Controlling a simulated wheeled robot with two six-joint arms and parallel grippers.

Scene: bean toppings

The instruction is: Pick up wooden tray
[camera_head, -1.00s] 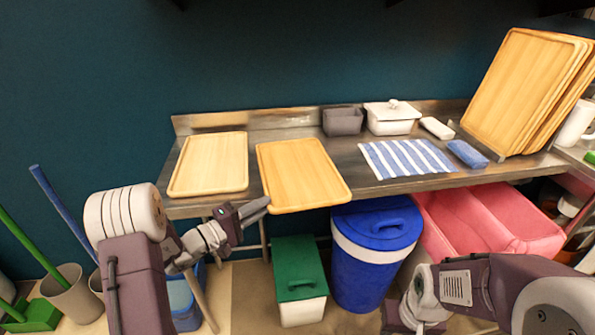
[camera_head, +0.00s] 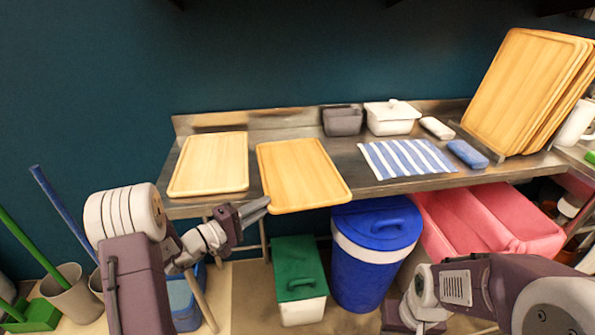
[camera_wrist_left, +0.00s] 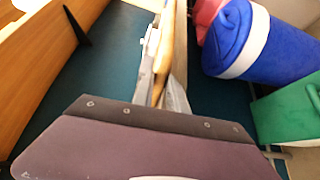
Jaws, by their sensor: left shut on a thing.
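A light wooden tray (camera_head: 303,172) lies flat on the metal table, its front end sticking out past the front edge. My left gripper (camera_head: 264,205) is shut on this tray's rim at its front left corner. In the left wrist view the tray shows as a thin pale edge (camera_wrist_left: 165,55) seen nearly edge-on, between the fingers (camera_wrist_left: 166,92). A second wooden tray (camera_head: 210,163) lies flat to its left. Several more wooden trays (camera_head: 520,90) lean upright at the table's right end. My right arm shows at the lower right, but its gripper is out of view.
On the metal table (camera_head: 345,160) are a grey container (camera_head: 342,121), a lidded white box (camera_head: 391,118), a striped cloth (camera_head: 407,158) and a folded blue cloth (camera_head: 467,154). Below stand a green-lidded bin (camera_head: 299,280), a blue barrel (camera_head: 372,255) and pink bins (camera_head: 490,222).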

